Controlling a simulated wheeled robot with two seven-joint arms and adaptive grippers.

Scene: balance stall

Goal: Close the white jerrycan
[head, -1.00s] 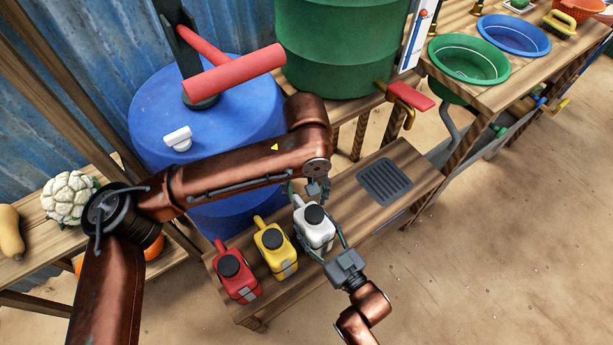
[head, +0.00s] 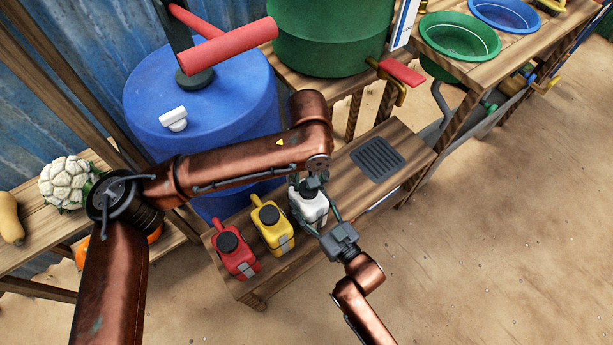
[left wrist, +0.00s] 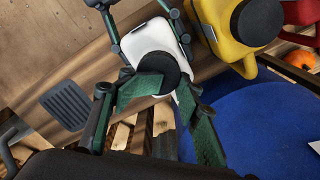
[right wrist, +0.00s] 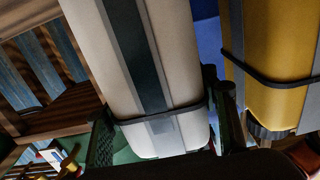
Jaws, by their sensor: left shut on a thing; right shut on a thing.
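The white jerrycan (head: 308,207) stands on the low wooden bench to the right of the yellow one. In the left wrist view its white body (left wrist: 155,38) carries a black cap (left wrist: 159,68) on top. My left gripper (head: 314,183) is shut on this cap from above, one finger on each side (left wrist: 163,92). It hides most of the cap in the head view. My right gripper (head: 322,222) is shut around the jerrycan's body from the front. The right wrist view shows the body (right wrist: 170,65) up close between its fingers. Whether the cap is fully seated cannot be seen.
A yellow jerrycan (head: 272,228) and a red jerrycan (head: 237,255), both black-capped, stand left on the bench (head: 400,152). A grey grate (head: 378,159) lies to the right. A blue barrel (head: 235,105) stands close behind, beneath my left arm. A green barrel (head: 330,40) is farther back.

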